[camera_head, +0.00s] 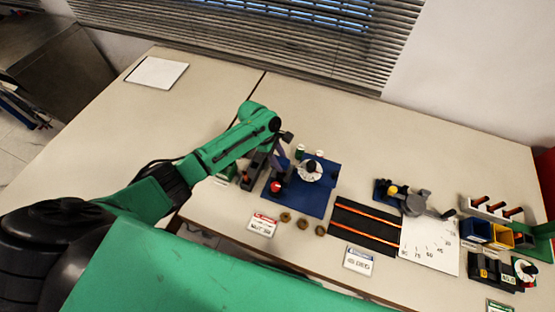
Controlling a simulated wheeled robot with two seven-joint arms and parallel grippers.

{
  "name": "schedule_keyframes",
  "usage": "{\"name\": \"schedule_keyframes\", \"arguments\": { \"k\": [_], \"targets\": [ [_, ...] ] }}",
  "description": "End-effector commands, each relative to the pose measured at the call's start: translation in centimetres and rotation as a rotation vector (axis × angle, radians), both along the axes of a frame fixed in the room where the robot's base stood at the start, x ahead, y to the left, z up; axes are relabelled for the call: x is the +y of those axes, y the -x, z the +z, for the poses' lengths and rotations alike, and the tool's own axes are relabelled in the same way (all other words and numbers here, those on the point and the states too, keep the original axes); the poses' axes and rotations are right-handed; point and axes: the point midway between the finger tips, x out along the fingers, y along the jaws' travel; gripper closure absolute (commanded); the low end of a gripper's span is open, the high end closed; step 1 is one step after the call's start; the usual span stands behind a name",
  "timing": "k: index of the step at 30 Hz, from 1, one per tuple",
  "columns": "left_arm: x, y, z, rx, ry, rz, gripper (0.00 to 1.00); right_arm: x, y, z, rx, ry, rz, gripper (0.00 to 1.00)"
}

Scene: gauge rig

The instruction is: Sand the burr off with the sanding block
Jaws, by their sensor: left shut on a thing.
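I cannot make out a burr, and I cannot tell the sanding block for certain. My right gripper is not in view.
Several brown round pieces (302,224) lie in front of the mat. Right of it are a black mat with orange strips (365,224), a white angle sheet (428,248), a grey fixture (414,203) and coloured bins (501,236). The bench's left side is mostly clear.

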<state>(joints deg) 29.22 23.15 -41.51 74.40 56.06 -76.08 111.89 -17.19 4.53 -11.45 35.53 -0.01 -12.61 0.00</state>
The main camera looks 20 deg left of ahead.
Motion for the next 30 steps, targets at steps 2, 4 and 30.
{"name": "schedule_keyframes", "arguments": {
  "k": [2, 4, 30],
  "targets": [
    [-0.4, 0.5, -0.5, 0.012, 0.001, -0.004, 1.00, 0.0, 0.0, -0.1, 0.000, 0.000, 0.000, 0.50],
    [-0.4, 0.5, -0.5, 0.012, 0.002, -0.004, 1.00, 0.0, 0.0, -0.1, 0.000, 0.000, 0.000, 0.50],
    [-3.4, 0.4, 5.0, 0.004, 0.005, -0.002, 1.00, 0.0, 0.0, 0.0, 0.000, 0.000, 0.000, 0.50]
  ]
}}
